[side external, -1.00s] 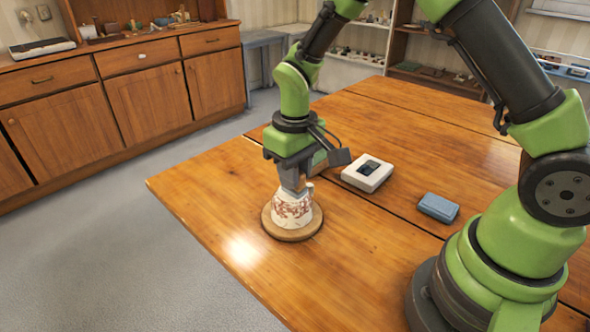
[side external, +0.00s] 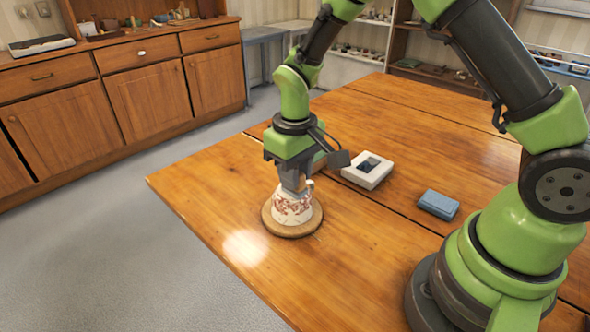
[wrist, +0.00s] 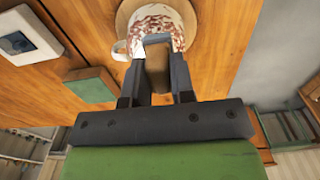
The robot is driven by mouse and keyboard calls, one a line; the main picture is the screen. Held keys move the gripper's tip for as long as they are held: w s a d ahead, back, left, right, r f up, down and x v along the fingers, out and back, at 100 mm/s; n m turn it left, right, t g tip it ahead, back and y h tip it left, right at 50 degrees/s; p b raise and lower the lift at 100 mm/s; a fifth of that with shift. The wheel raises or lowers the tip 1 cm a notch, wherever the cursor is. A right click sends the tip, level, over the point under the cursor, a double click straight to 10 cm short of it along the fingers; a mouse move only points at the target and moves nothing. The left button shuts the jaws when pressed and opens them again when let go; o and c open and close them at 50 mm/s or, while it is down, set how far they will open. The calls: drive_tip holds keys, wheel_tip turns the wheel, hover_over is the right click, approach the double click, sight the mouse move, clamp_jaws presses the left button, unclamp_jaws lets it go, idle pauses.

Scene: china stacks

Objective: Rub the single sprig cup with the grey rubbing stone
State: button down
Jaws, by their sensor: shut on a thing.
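The sprig cup (side external: 292,208), white with red sprigs, stands on a round wooden board (side external: 271,229). Its handle points right in the side view and left in the wrist view (wrist: 120,50). My gripper (side external: 294,187) is at the top of the cup, pointing down. In the wrist view my gripper (wrist: 156,82) is shut on a block with a tan body and a grey end, the rubbing stone (wrist: 158,66). Its grey end overlaps the cup (wrist: 172,12) in that view and looks at or very near it. The exact contact is hidden.
A white box with a dark recess (side external: 352,173) lies right of the cup, and a blue block (side external: 438,205) lies farther right. The wrist view also shows a green-topped block (wrist: 92,90) close to the gripper. The table's front left is clear, up to its edge.

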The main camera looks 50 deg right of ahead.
drive_tip(key=shift+w+d, duration=0.45)
drive_tip(key=shift+w, duration=0.35)
drive_tip(key=shift+w+d, duration=0.45)
drive_tip(key=shift+w, duration=0.35)
drive_tip(key=shift+s+a+f, duration=0.1)
drive_tip(key=shift+s+a, duration=0.35)
drive_tip(key=shift+s, duration=0.4)
drive_tip(key=shift+s+a, duration=0.45)
drive_tip(key=shift+s, duration=0.35)
drive_tip(key=shift+r, duration=3.05)
